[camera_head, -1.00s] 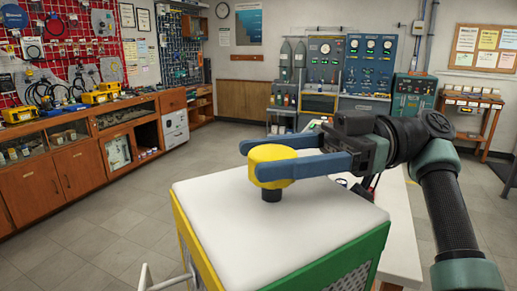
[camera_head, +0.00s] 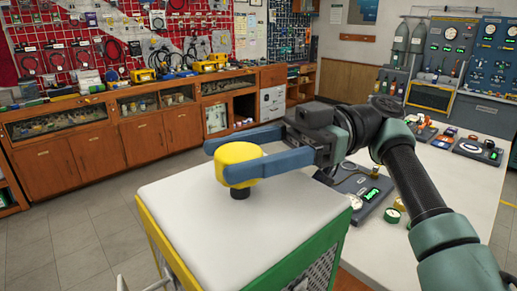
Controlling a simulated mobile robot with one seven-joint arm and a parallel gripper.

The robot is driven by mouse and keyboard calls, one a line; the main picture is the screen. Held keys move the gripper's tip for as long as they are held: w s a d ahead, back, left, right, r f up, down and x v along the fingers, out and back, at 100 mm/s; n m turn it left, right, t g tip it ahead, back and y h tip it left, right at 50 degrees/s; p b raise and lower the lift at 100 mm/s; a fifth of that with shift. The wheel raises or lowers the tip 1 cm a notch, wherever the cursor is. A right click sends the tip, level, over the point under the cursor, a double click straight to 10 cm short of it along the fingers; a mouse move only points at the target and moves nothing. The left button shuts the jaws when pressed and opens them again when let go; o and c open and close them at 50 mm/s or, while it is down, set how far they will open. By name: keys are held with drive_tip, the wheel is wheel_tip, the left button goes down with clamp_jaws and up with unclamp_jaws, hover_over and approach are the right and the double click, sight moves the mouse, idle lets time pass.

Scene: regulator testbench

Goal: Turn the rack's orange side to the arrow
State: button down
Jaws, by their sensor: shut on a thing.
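The rack (camera_head: 190,207) stands close in front of me, a box with a white top. Its yellow side edge (camera_head: 163,245) shows at left and its green side (camera_head: 300,268), with a dark mesh panel, at right. No orange side and no arrow are in view. A yellow knob (camera_head: 238,154) on a short black stem rises from the top. My gripper (camera_head: 222,160) is shut on the knob, one blue finger behind it and one in front. The arm reaches in from the right.
A white workbench (camera_head: 462,195) with gauges and devices stands right behind the rack, close to my arm. Wooden cabinets (camera_head: 85,150) line the left wall below a red pegboard. Open grey floor (camera_head: 60,225) lies left of the rack.

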drive_tip(key=shift+f+g, duration=0.2)
drive_tip(key=shift+g, duration=0.1)
drive_tip(key=shift+c, duration=0.3)
unclamp_jaws()
drive_tip(key=shift+a+r, duration=0.1)
